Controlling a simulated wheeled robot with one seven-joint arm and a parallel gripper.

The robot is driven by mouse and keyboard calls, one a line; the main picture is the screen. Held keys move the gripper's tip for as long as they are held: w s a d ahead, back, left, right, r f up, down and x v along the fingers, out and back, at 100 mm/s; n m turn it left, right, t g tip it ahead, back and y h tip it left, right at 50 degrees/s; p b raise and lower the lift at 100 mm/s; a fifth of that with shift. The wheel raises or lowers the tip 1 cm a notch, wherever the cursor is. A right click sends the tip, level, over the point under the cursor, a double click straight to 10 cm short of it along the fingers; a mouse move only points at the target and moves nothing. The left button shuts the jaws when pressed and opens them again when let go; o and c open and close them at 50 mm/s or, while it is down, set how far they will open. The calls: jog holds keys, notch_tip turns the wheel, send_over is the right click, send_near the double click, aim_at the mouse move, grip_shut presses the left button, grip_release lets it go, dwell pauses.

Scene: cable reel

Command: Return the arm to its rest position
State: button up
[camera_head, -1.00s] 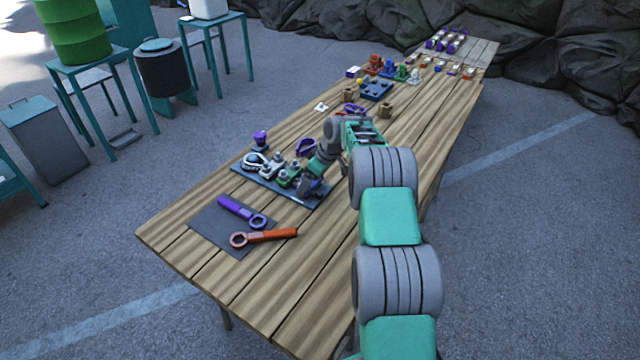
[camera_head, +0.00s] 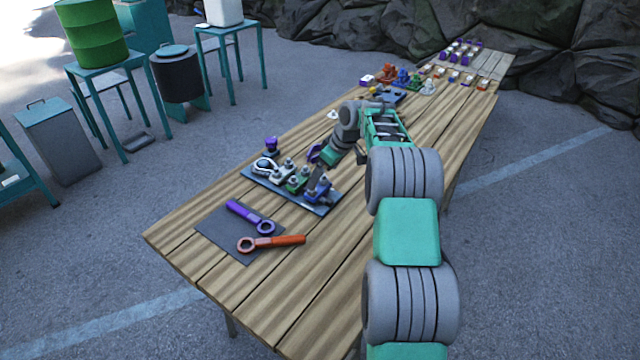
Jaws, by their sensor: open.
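My arm reaches forward over the right side of a long wooden table (camera_head: 290,300). My gripper (camera_head: 317,184) points down at the right end of a dark board (camera_head: 262,188), close above a blue block (camera_head: 324,190). Its fingers are small and partly hidden; no held object shows between them. I cannot tell whether the fingertips touch the block. The board also carries a green block (camera_head: 297,181) and several grey fittings.
A purple wrench (camera_head: 247,214) and an orange wrench (camera_head: 275,242) lie on a dark mat (camera_head: 215,232) at the near left. A purple knob (camera_head: 271,146) stands behind the board. Small coloured parts sit at the table's far end.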

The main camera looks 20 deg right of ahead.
jog(key=shift+s+r, duration=0.15)
jog(key=shift+r, duration=0.2)
jog(key=s+a+r+m+h, duration=0.1)
jog(key=s+a+r+m, duration=0.2)
jog(key=s+a+r, duration=1)
jog(key=s+a+f+m, duration=0.1)
jog(key=s+f+m, duration=0.1)
jog(key=s, duration=0.9)
jog(key=s+a+f+m+h, duration=0.1)
jog(key=s+f, duration=0.1)
jog(key=s, duration=0.9)
jog(key=shift+m+h, duration=0.3)
jog(key=shift+m, duration=0.1)
